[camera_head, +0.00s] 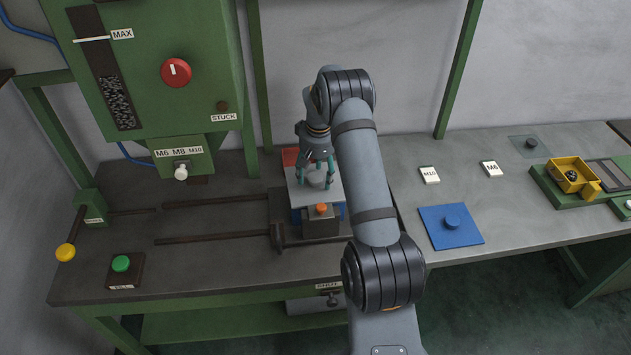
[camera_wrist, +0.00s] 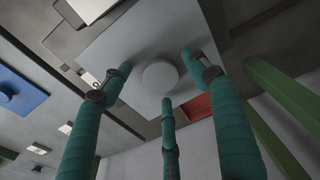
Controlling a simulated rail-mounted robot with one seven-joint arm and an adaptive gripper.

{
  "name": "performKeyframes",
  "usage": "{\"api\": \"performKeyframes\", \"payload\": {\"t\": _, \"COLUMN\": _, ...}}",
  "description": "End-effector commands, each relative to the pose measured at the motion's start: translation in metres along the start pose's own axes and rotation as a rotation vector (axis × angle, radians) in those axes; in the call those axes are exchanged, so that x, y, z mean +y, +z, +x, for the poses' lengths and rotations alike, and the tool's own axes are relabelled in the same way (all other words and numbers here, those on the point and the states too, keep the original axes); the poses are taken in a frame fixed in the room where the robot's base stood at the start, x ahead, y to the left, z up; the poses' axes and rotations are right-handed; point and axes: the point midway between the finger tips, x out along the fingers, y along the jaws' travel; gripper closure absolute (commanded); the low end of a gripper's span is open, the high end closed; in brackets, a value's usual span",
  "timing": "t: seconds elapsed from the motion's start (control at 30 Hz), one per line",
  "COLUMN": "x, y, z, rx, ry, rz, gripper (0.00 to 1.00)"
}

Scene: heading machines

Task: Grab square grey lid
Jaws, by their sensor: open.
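The square grey lid (camera_head: 301,197) lies flat on a blue-sided bin or block at the middle of the bench, with a round grey knob on top. My gripper (camera_head: 316,182) is directly above it, pointing down, its green fingers spread around the knob. In the wrist view the lid (camera_wrist: 125,45) fills the upper middle, and its knob (camera_wrist: 160,78) sits between the three open fingers (camera_wrist: 160,80). The fingers look apart from the knob; whether the tips touch the lid is unclear.
A dark block with an orange button (camera_head: 321,208) stands just in front of the lid. A red surface (camera_head: 290,157) shows behind it. A blue lid (camera_head: 450,225) lies to the right, and a darker square lid (camera_head: 530,146) at back right. The green machine (camera_head: 155,65) stands left.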

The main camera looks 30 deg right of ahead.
Motion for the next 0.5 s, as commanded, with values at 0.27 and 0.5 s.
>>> {"api": "performKeyframes", "payload": {"t": 0.27, "x": -0.0003, "y": -0.0001, "z": -0.0001, "rx": 0.000, "ry": 0.000, "rz": -0.001, "gripper": 0.50}}
{"api": "performKeyframes", "payload": {"t": 0.5, "x": -0.0002, "y": 0.0000, "z": -0.0003, "rx": 0.000, "ry": 0.000, "rz": 0.000, "gripper": 0.64}}
